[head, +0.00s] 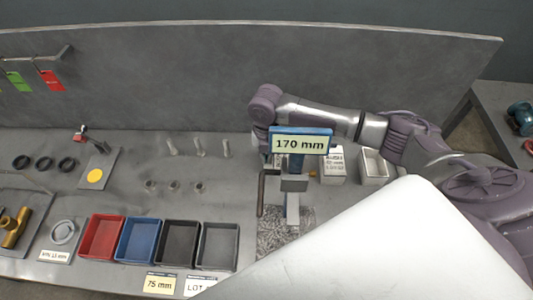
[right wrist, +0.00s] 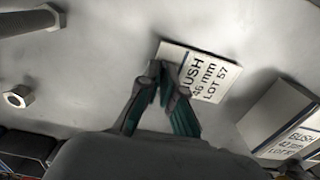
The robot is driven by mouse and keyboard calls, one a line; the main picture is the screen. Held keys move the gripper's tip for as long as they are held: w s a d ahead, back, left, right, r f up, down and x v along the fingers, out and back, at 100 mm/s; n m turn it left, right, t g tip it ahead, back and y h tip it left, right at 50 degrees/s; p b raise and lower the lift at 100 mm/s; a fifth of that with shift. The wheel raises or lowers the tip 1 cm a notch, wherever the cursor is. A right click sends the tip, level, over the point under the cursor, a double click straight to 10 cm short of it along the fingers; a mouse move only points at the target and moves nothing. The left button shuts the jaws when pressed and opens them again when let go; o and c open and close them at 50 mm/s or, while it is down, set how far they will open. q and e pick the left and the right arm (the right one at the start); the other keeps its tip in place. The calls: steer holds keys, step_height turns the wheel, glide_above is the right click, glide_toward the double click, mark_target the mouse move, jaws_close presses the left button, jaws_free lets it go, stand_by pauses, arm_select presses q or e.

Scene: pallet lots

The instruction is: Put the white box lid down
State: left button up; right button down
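The white box lid (right wrist: 205,72) shows in the right wrist view, with a label reading BUSH 46 mm LOT 57. My right gripper (right wrist: 158,76) has its fingers drawn together at the lid's left edge and looks shut on it. How high the lid is above the table I cannot tell. In the head view my right arm reaches in from the right, and its gripper is mostly hidden behind the 170 mm sign (head: 300,143). An open white box (head: 374,167) stands to the right of the sign. My left gripper is not in view.
A labelled white box (head: 333,168) stands beside the open one; it also shows in the right wrist view (right wrist: 283,120). A blue post stands under the sign. Red (head: 102,238), blue (head: 138,241), black and grey bins line the front edge. Several metal pieces stand behind them.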

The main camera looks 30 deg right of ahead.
steer(key=shift+f, duration=0.1)
steer(key=c, duration=1.3)
jaws_free()
step_height(320, 180, up, 12)
steer(key=shift+r+b, duration=0.15)
steer(key=shift+b, duration=0.3)
